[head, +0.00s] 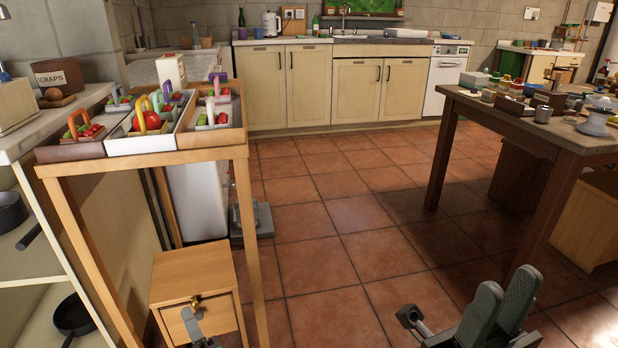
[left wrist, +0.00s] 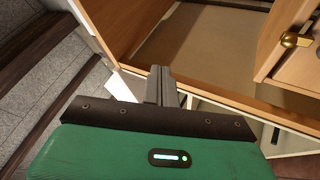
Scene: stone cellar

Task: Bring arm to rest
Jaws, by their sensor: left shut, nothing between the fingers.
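My left gripper (head: 194,324) is low in the head view, just in front of the small wooden cabinet (head: 190,268) and below its brass knob (head: 195,302).
A tall wooden stand (head: 140,158) with trays of red and green items rises over the cabinet. Shelves with dark pans (head: 73,315) stand at left. A cluttered table (head: 560,132) stands at right.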

